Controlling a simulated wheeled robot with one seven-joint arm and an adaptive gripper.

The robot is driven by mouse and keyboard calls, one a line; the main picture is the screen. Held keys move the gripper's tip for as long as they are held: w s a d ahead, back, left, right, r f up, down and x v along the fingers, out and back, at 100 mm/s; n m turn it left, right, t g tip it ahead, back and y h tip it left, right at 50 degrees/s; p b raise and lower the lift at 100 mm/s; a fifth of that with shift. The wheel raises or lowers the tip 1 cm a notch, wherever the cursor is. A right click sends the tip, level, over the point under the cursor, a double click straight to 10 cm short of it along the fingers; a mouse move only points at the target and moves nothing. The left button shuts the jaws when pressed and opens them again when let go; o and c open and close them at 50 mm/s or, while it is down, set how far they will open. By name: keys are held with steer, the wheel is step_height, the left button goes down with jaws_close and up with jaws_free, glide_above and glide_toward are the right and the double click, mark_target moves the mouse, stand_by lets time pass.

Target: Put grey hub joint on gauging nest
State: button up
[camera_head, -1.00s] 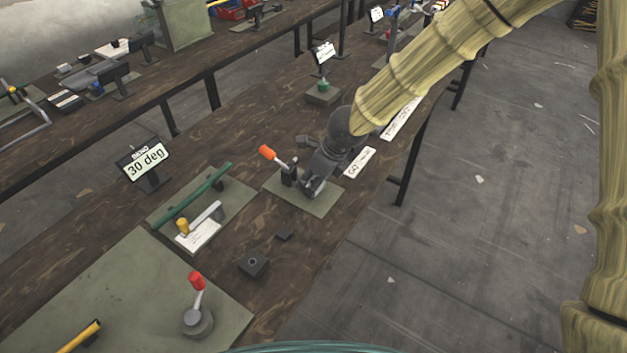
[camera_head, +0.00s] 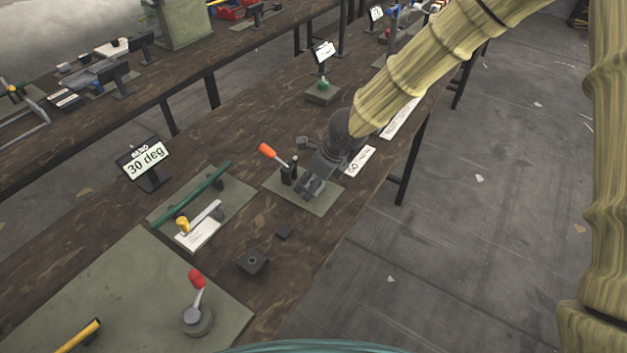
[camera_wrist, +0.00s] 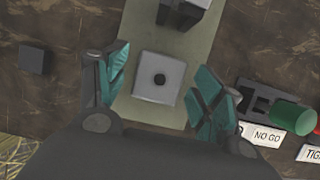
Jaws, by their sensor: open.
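The grey hub joint, a light grey square block with a dark round hole (camera_wrist: 159,78), sits on a green base plate (camera_wrist: 139,110) in the wrist view. I take this plate, which also shows in the head view (camera_head: 322,207) with an orange-handled clamp (camera_head: 268,151), to be the gauging nest. My gripper (camera_wrist: 157,92) is open, with one teal-padded finger on each side of the block and gaps between. In the head view my gripper (camera_head: 312,187) is over the plate and hides the block. How the block is seated underneath cannot be told.
A NO GO label (camera_wrist: 267,136) and green cylinder (camera_wrist: 291,116) are close to the right finger. A red-handled clamp (camera_head: 196,300) stands nearer.

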steer(key=v, duration=1.2)
steer(key=shift+r, duration=0.15)
stand_by(1.2)
